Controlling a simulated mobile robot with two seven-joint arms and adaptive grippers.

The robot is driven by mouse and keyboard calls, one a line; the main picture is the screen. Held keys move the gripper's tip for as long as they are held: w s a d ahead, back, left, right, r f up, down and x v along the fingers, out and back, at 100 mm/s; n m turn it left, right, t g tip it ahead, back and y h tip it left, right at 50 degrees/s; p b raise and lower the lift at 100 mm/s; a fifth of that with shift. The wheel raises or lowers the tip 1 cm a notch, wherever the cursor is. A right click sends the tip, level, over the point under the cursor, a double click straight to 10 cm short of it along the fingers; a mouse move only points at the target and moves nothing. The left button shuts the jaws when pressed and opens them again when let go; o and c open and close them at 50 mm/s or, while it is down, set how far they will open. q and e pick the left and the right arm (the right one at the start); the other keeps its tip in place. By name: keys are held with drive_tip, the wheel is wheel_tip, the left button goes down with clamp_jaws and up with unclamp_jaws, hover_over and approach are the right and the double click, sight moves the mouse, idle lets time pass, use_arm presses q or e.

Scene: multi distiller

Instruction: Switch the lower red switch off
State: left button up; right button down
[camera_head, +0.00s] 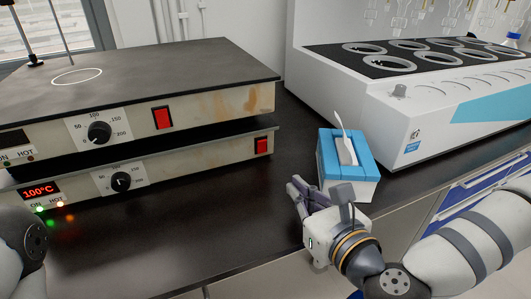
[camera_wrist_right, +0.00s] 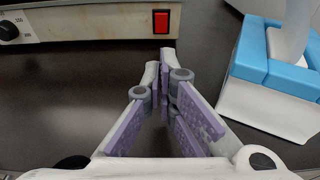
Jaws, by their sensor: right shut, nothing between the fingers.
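The lower red switch (camera_head: 262,146) sits at the right end of the lower hot plate's front panel (camera_head: 200,165). In the right wrist view a red switch (camera_wrist_right: 161,22) shows at the top, just beyond the fingertips. The lower display (camera_head: 39,191) reads 100°C, and small lights glow below it. The upper red switch (camera_head: 162,117) is on the upper hot plate. My right gripper (camera_head: 292,188) is shut and empty, in front of the lower switch and apart from it; it also shows in the right wrist view (camera_wrist_right: 160,58). My left arm shows at the lower left edge; its gripper is out of view.
A blue and white tissue box (camera_head: 350,185) stands close beside my right gripper. A white apparatus with round openings (camera_head: 420,85) is behind it. The dark bench top (camera_head: 170,230) is clear in front of the hot plates, up to its front edge.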

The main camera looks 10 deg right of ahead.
drive_tip(key=shift+f, duration=0.15)
drive_tip(key=b, duration=0.4)
approach(261, 149)
drive_tip(key=x, duration=0.5)
drive_tip(key=shift+f, duration=0.15)
use_arm(q)
drive_tip(key=shift+g, duration=0.6)
drive_tip(key=shift+s+f, duration=1.7)
drive_tip(key=shift+f, duration=0.3)
use_arm(e)
drive_tip(key=shift+w+a, duration=0.1)
drive_tip(key=shift+w, duration=0.5)
drive_tip(key=shift+w, duration=0.1)
